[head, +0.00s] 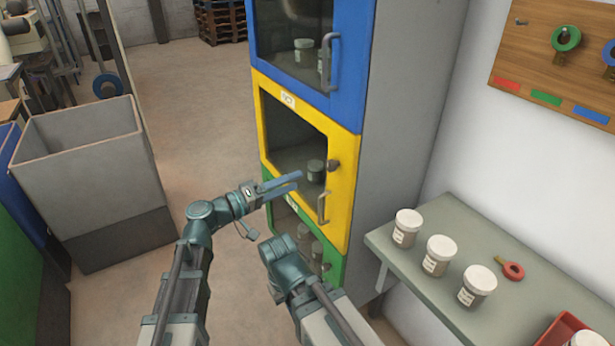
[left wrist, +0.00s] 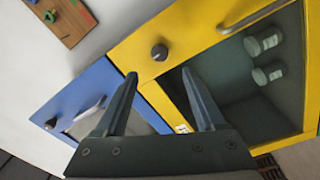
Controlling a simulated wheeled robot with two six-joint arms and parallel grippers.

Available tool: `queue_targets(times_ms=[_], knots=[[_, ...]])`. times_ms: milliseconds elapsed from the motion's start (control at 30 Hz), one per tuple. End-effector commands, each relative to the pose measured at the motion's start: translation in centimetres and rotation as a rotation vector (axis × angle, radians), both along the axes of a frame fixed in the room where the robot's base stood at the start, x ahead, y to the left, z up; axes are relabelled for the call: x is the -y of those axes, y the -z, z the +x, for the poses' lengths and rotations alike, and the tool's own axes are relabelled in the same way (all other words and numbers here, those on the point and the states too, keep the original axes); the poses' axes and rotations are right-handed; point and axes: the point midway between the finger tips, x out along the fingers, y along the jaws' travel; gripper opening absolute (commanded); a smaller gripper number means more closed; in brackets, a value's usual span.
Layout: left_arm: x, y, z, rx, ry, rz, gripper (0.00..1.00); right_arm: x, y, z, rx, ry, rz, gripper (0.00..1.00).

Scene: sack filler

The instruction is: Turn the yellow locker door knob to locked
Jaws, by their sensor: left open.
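The yellow locker door (head: 344,190) is in the middle of the locker stack and appears closed, with a dark window and a grey handle (head: 322,208). Its dark round knob (head: 333,165) sits on the right frame, above the handle. The knob also shows in the left wrist view (left wrist: 159,52), just beyond and between the fingertips. My left gripper (head: 298,180) is open and empty, left of the knob and apart from it. I cannot tell the knob's turned position. My right arm shows low in the head view, but its gripper cannot be seen.
A blue locker (head: 345,60) is above and a green one (head: 331,265) below. A grey bench (head: 415,262) with white-lidded jars (head: 438,255) and a red-ringed key (head: 512,270) stands at right. A wooden key board (head: 545,65) hangs on the wall. A grey bin (head: 80,160) stands at left.

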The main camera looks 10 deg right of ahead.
Motion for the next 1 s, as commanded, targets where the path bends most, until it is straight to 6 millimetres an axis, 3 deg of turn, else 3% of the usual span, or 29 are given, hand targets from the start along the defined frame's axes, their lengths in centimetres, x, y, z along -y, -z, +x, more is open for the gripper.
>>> queue_targets(times_ms=[233, 767, 867, 1000], knots=[[-2.3, 0.1, -0.8, 0.0, 0.0, 0.0, 0.71, 0.0, 0.1, 0.0, 0.0, 0.0, 0.0, 0.0], [-2.5, 0.2, -1.0, -0.002, 0.002, 0.005, 0.71, 0.0, 0.1, 0.0, 0.0, 0.0, 0.0, 0.0], [-2.5, 1.4, -1.5, -0.016, 0.011, 0.057, 0.71, 0.0, 0.1, 0.0, 0.0, 0.0, 0.0, 0.0], [-3.2, 6.1, -3.5, -0.077, 0.042, 0.261, 0.71, 0.0, 0.1, 0.0, 0.0, 0.0, 0.0, 0.0]])
